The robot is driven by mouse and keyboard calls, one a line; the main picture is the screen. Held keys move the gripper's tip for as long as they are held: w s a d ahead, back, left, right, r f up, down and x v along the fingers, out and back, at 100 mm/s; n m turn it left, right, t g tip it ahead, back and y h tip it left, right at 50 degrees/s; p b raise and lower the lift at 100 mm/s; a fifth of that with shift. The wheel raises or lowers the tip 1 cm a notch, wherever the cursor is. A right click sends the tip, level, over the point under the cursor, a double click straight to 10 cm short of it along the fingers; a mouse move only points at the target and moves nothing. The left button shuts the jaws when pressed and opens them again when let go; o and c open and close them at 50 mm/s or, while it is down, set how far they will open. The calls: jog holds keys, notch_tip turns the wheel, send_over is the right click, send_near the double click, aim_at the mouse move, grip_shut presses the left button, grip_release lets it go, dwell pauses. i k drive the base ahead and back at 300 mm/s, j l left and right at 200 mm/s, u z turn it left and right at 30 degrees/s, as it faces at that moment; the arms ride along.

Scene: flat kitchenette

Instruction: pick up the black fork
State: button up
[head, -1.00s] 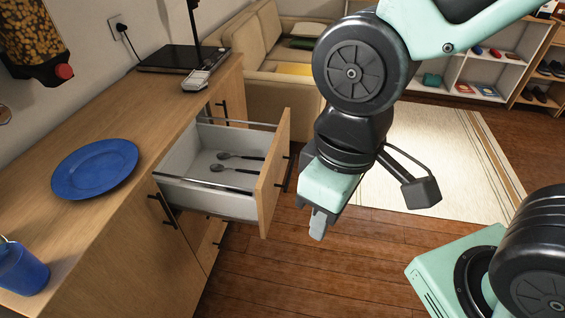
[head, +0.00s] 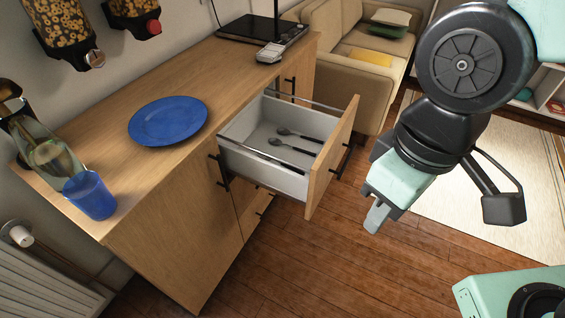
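The open drawer (head: 262,172) holds two dark utensils with rounded heads, a far one (head: 299,136) and a near one (head: 290,150). They lie side by side and look more like spoons; I cannot make out any fork tines. No clear black fork shows, and part of the drawer floor is hidden by its walls. My gripper (head: 377,215) points down outside the drawer, to the right of its wooden front, over the floor. It touches nothing that I can see. The fingers overlap from this angle, so their opening is unclear.
The drawer front (head: 332,158) stands out from the wooden counter (head: 150,205). On the counter are a blue plate (head: 168,120), a blue cup (head: 90,195) and a black appliance (head: 262,30). A sofa (head: 345,70) stands behind. The wooden floor (head: 310,265) in front is clear.

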aim_at(297, 171)
jog(key=u, duration=0.25)
jog(key=i+l+u, duration=0.2)
jog(key=u, duration=0.25)
jog(key=i+l+u, duration=0.15)
jog(key=u, duration=0.25)
jog(key=i+l, duration=0.15)
jog(key=l, duration=0.2)
jog(key=i+l+u, duration=0.15)
jog(key=l, duration=0.25)
jog(key=i+l, duration=0.1)
jog(key=l, duration=0.25)
jog(key=i+l+u, duration=0.15)
jog(key=l, duration=0.25)
